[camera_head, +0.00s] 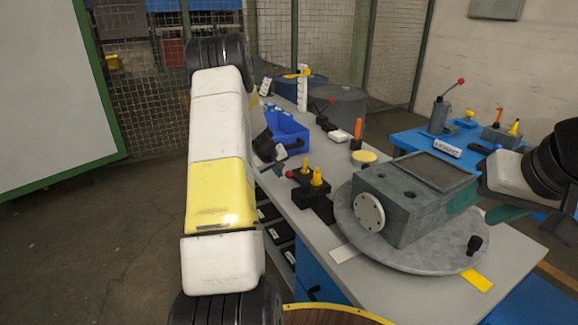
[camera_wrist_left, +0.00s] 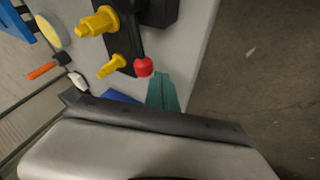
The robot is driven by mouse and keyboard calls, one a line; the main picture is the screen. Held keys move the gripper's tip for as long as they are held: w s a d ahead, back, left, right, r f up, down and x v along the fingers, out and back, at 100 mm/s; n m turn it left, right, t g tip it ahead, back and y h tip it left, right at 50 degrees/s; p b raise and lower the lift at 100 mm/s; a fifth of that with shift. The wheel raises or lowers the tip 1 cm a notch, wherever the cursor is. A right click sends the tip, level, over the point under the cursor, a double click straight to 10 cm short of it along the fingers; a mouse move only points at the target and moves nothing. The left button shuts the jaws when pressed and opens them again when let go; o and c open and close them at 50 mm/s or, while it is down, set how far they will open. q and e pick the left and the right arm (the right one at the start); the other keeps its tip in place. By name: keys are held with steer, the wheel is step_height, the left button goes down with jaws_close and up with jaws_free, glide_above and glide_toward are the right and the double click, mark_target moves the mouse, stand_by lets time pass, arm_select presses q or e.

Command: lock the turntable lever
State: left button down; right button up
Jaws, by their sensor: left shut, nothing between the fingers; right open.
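The turntable (camera_head: 405,256) is a round grey disc on the bench, carrying a grey-green box-shaped housing (camera_head: 405,222). Beside its left edge is a black block with yellow pegs (camera_head: 316,184) and a black lever ending in a red ball (camera_head: 289,173). In the left wrist view the red ball (camera_wrist_left: 144,67) shows close to my left gripper (camera_wrist_left: 163,90), whose teal fingers are shut and empty. I cannot tell whether they touch the ball. In the head view the left fingertips are hard to make out behind the arm. My right gripper (camera_head: 486,207) is open, close to the housing's right side.
A blue bin (camera_head: 288,132) and an orange-handled tool (camera_head: 358,131) are further back on the bench. A blue table (camera_head: 415,140) at the back right holds a press with another red-balled lever (camera_head: 440,112). A black knob (camera_head: 474,244) stands on the turntable's front right.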

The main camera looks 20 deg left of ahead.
arm_select(q)
steer(key=shift+w+d+f, duration=0.1)
steer(key=shift+w+d, duration=0.15)
steer(key=shift+w, duration=0.1)
steer(key=shift+w+d+m+h, duration=0.25)
steer(key=shift+w+m+h, duration=0.45)
steer(key=shift+w+m, duration=0.3)
steer(key=shift+s, duration=0.1)
